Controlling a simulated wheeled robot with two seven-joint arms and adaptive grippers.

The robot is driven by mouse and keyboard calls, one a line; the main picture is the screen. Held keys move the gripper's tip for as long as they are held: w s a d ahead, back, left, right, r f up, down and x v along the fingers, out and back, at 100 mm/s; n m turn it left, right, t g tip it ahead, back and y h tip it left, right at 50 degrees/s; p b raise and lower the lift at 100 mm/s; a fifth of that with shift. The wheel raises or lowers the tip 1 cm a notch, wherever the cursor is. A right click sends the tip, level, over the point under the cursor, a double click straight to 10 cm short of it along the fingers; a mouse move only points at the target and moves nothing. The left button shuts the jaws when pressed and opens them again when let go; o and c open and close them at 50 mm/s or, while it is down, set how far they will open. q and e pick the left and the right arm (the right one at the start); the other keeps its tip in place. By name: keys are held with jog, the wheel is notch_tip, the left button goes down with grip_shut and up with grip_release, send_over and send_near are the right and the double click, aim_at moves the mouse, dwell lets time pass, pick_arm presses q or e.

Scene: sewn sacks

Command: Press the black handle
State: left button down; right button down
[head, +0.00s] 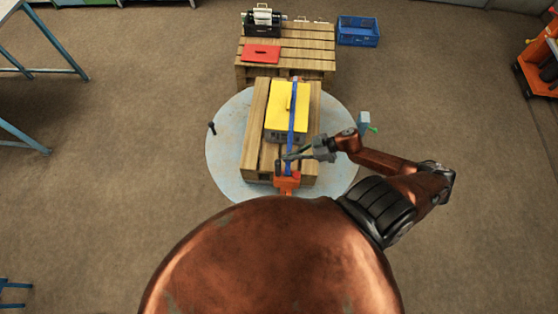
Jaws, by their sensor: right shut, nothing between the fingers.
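An orange device (287,183) sits at the near end of a wooden pallet, at the end of a blue strap (292,110). A small dark upright piece (278,167) stands at its left side; it may be the black handle, but it is too small to be sure. Another small black handle-like piece (212,128) stands at the left edge of the round plate. My right gripper (289,156) is shut and empty, just above the orange device, over the strap. I cannot tell whether it touches anything. My left gripper is not in view.
A yellow-topped grey box (283,100) lies under the strap on the pallet (254,140). The pallet stands on a round pale plate (225,165). Behind is a second pallet (305,52) with a red piece (261,54). A blue crate (357,32) stands beside it.

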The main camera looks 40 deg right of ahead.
jog(key=v, duration=0.6)
jog(key=shift+d+r+b, duration=0.2)
jog(key=shift+b, duration=0.15)
jog(key=shift+s, duration=0.1)
dwell(0.4)
